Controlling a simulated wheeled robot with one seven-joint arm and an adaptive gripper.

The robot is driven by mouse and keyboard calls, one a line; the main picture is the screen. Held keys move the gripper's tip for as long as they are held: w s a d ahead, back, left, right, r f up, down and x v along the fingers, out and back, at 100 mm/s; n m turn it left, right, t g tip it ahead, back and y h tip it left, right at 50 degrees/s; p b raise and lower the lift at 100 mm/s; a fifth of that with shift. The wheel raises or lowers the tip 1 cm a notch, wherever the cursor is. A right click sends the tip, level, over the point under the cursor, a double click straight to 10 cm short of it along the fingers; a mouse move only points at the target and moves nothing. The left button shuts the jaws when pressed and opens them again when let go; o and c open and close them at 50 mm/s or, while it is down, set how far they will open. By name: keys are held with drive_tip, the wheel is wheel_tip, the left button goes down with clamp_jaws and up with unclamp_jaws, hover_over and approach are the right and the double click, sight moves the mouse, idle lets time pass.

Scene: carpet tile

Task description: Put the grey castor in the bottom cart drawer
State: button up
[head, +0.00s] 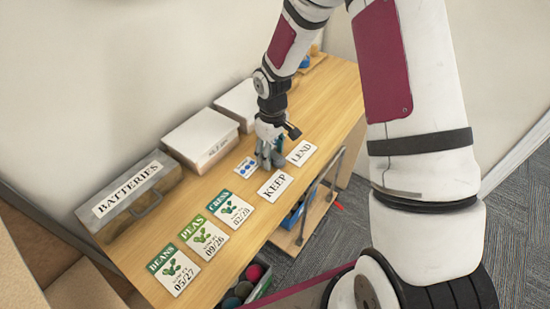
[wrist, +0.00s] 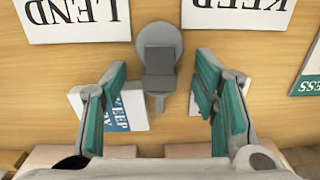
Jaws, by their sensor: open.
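The grey castor (wrist: 158,62) stands on the wooden worktop in the wrist view, its round grey part towards the top of the picture and a dark block in its middle. My gripper (wrist: 161,62) is open, with one teal-padded finger on each side of the castor and a gap on both sides. In the head view my gripper (head: 270,153) is low over the worktop, beside the KEEP and LEND cards, and largely hides the castor. A wooden cart (head: 290,240) stands below the worktop's front edge, holding something blue. Which part is its bottom drawer I cannot tell.
A KEEP card (head: 277,186) and a LEND card (head: 301,153) lie near the front edge. Seed packets (head: 204,237), a BATTERIES box (head: 130,202) and white boxes (head: 201,139) line the worktop. A bin of balls (head: 246,284) is below. A small white-and-blue box (wrist: 112,108) lies by one finger.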

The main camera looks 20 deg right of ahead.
drive_tip(key=shift+c, duration=0.2)
clamp_jaws()
drive_tip(key=shift+r, duration=0.1)
